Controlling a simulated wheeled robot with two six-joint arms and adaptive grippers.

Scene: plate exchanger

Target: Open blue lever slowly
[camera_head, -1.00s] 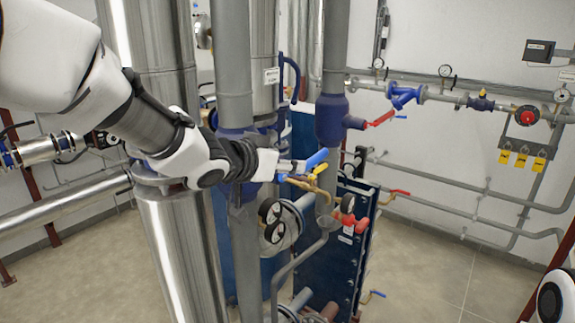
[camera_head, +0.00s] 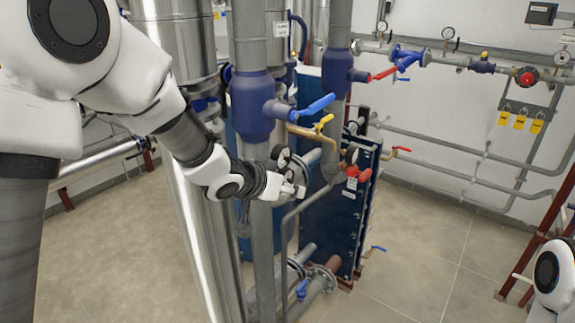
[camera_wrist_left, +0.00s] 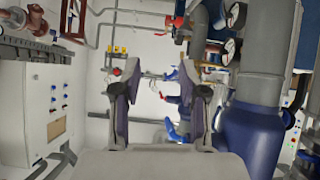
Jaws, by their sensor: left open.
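The blue lever (camera_head: 316,106) sticks out to the right and slightly up from the large dark blue valve body (camera_head: 254,106) on a grey vertical pipe. My left gripper (camera_head: 296,190) is below the lever in the head view, apart from it and empty. In the left wrist view its two fingers (camera_wrist_left: 158,112) are spread wide. A blue lever (camera_wrist_left: 174,130) shows between and beyond them; I cannot tell for certain which valve it belongs to. A blue valve body (camera_wrist_left: 246,142) is to the right. My right gripper is not in view.
A yellow lever (camera_head: 323,122) on a brass pipe, black gauges (camera_head: 281,155) and red handles (camera_head: 358,175) crowd the space near my left gripper. A second blue valve with a red lever (camera_head: 382,73) stands behind. The floor (camera_head: 420,240) at right is clear.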

